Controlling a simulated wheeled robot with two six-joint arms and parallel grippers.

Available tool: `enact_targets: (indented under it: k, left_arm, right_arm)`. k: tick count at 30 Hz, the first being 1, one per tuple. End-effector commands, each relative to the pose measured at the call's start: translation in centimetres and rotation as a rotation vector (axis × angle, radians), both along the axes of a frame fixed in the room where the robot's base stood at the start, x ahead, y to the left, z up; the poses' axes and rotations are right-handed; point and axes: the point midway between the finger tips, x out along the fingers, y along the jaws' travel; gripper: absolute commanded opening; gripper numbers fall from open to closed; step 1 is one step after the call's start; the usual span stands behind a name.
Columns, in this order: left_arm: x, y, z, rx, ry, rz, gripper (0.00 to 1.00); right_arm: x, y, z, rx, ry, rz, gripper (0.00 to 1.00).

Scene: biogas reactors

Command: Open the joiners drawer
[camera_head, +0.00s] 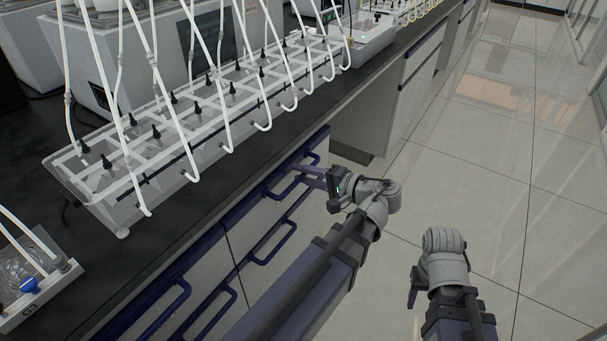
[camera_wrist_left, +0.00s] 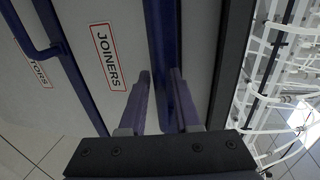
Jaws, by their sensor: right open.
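The joiners drawer (camera_wrist_left: 105,75) has a pale front with a red-framed JOINERS label in the left wrist view. It appears closed. Its dark blue handle (camera_wrist_left: 163,40) runs past the fingers of my left gripper (camera_wrist_left: 160,100). The fingers stand apart with a visible gap, and the handle lies between or just behind them. Firm contact cannot be made out. In the head view my left gripper (camera_head: 322,180) is at the upper right handle (camera_head: 287,186) under the counter edge. My right gripper (camera_head: 414,289) is open and empty over the floor, away from the cabinet.
Another drawer (camera_wrist_left: 25,45) with a blue handle and a partly readable label lies beside it. A black counter (camera_head: 150,245) above holds a clear reactor rack (camera_head: 130,205) with white tubes and a white tray (camera_head: 375,40). The tiled floor (camera_head: 480,170) to the right is free.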

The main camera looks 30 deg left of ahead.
Motion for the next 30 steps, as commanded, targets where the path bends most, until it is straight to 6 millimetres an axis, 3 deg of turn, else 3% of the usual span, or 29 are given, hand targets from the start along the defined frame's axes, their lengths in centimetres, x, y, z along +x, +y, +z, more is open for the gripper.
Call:
enact_targets:
  k: [1,8,30]
  left_arm:
    - [0.00,-0.01,0.00,0.000,0.000,0.000,0.25]
    - [0.00,-0.02,-0.01,0.000,0.000,0.000,0.00]
    - [-0.01,-0.03,-0.04,-0.001,0.000,0.000,0.00]
  right_arm:
    - [0.00,0.00,0.00,0.000,0.000,0.000,0.50]
    - [0.00,0.00,0.00,0.000,0.000,0.000,0.50]
    - [0.00,0.00,-0.01,0.000,0.000,0.000,0.50]
